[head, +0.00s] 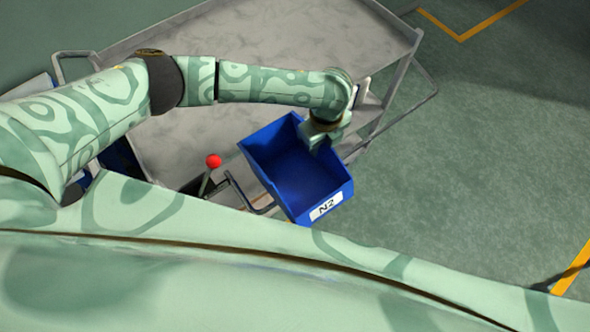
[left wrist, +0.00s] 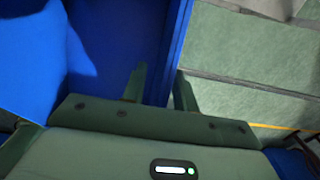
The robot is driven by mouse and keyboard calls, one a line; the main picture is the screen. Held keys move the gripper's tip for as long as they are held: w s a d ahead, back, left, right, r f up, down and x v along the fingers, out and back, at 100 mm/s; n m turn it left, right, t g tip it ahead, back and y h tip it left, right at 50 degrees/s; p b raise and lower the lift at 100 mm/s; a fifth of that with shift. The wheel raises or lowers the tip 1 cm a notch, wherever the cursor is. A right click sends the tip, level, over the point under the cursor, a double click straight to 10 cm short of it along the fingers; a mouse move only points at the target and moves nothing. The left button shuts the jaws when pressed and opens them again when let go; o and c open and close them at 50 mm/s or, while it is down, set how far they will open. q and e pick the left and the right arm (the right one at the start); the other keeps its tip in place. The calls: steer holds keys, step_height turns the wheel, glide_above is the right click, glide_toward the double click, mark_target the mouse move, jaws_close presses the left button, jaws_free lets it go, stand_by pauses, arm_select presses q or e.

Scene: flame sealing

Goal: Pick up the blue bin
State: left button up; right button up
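The blue bin (head: 272,150) is an open, empty-looking box with a white "N2" label on its near face. In the head view it sits in front of the grey cart and overlaps the cart's near edge, looking raised and slightly turned. My left gripper (head: 325,137) is at the bin's right wall. In the left wrist view the two fingers (left wrist: 158,90) straddle the blue wall (left wrist: 176,50), one inside the bin and one outside, and look closed on it. The bin's underside is hidden. My right gripper is not in view.
The grey cart (head: 200,125) has a bare, worn top and tubular rails. A red ball knob (head: 213,161) on a lever stands just left of the bin. Green floor (head: 470,180) with yellow lines is open on the right.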

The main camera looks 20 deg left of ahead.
arm_select(q)
steer(key=shift+f, duration=0.1)
jaws_close()
stand_by(1.3)
